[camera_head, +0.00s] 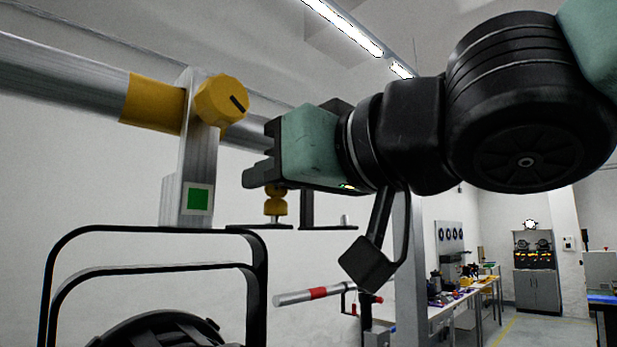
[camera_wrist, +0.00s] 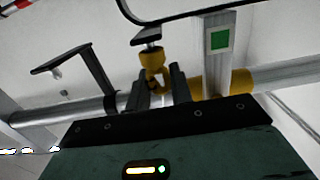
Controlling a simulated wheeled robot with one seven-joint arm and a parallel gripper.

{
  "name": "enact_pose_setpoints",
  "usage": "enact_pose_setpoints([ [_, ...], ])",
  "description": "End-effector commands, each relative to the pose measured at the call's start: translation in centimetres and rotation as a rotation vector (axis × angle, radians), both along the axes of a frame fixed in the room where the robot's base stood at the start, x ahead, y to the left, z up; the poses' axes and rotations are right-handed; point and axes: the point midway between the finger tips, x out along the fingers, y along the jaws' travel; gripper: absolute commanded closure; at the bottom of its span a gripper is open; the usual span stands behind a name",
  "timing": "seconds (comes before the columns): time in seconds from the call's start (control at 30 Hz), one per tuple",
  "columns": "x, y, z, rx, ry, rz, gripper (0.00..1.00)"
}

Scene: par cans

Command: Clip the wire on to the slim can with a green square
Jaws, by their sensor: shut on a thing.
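The slim can's flat metal hanger (camera_head: 196,150) carries a green square (camera_head: 198,199) and hangs from a metal pipe (camera_head: 60,75) by a yellow clamp (camera_head: 155,103) with a round yellow knob. The green square also shows in the wrist view (camera_wrist: 219,40). My gripper (camera_head: 258,178) is just right of the hanger, apart from it. Its dark fingers (camera_wrist: 160,88) are shut on a small yellow clip (camera_wrist: 153,62), whose lower part shows below the jaws in the head view (camera_head: 275,203). A black flat piece with a silver stem meets the clip. I cannot make out the wire.
A black tubular frame (camera_head: 160,230) rises below the hanger, around a dark round can body (camera_head: 150,332). A black bracket with a silver tip (camera_head: 345,222) is right of the clip. Workbenches (camera_head: 460,295) stand far right.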

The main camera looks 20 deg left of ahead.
Motion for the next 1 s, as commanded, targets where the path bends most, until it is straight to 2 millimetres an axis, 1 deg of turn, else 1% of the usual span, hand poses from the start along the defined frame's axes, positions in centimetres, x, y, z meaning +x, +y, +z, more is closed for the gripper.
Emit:
enact_pose_setpoints([
  [0.63, 0.00, 0.01, -0.86, 0.000, 0.000, 0.000, 1.00],
  [0.93, 0.00, 0.01, -0.81, 0.000, 0.000, 0.000, 1.00],
  [0.97, 0.00, 0.01, -0.81, 0.000, 0.000, 0.000, 0.73],
  [1.0, 0.00, 0.01, -0.81, 0.000, 0.000, 0.000, 0.61],
])
